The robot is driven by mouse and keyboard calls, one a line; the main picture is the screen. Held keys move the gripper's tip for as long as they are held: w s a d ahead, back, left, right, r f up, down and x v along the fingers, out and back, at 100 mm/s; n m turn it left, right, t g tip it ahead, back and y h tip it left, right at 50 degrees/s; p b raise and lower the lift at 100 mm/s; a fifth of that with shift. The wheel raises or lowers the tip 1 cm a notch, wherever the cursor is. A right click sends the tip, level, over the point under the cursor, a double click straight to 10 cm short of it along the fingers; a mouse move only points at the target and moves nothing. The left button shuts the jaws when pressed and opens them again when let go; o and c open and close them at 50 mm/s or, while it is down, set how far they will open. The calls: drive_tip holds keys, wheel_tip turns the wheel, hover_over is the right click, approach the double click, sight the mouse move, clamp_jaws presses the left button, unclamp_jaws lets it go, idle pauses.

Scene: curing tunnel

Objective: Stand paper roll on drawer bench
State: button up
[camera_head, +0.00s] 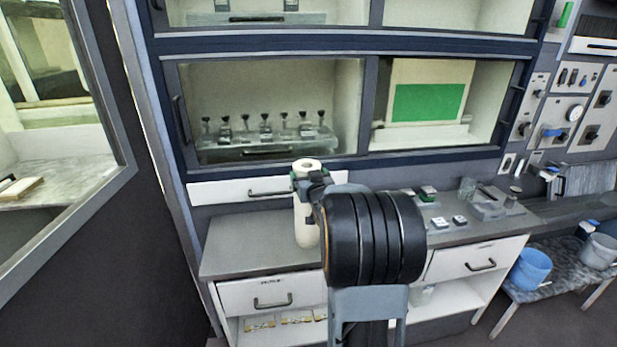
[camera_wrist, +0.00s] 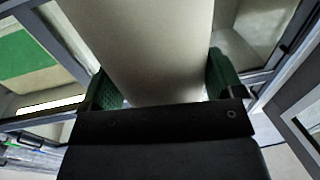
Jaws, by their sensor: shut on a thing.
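A white paper roll (camera_head: 305,220) stands upright in my gripper in the head view, left of my dark arm. My gripper (camera_head: 308,182) is shut on the roll near its upper end. In the wrist view the pale roll (camera_wrist: 150,45) fills the middle between the green finger pads of my gripper (camera_wrist: 160,88). The drawer bench (camera_head: 240,255) has a grey top and white drawers with handles. The roll's lower end appears over the bench top; I cannot tell whether it touches. My arm hides part of the bench.
Glass-fronted cabinets (camera_head: 270,37) rise behind the bench. Small blocks (camera_head: 440,222) and a clear container (camera_head: 488,203) sit on the bench's right part. The left bench top is clear. A blue bucket (camera_head: 530,269) stands on a low table at right.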

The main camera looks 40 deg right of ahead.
idle(0.3)
drive_tip(key=o, duration=1.6)
drive_tip(key=shift+o, duration=0.2)
drive_tip(key=b+v, duration=0.2)
drive_tip(key=v, duration=1)
drive_tip(key=s+a+f+n+g+y, duration=0.1)
drive_tip(key=s+a+f+g+y, duration=0.1)
drive_tip(key=a, duration=0.5)
drive_tip(key=s+a+f+n+g+y, duration=0.1)
drive_tip(key=s+a+f+g+y, duration=0.1)
drive_tip(key=s+a+f+g, duration=0.2)
drive_tip(key=s+a+f+n+g+y, duration=0.1)
drive_tip(key=s+a+f+g, duration=0.2)
drive_tip(key=s+a+g, duration=0.3)
drive_tip(key=shift+s+a+f+n+g+y, duration=0.25)
drive_tip(key=shift+a+n+g+y, duration=0.2)
drive_tip(key=shift+a, duration=2.45)
drive_tip(key=shift+r, duration=0.1)
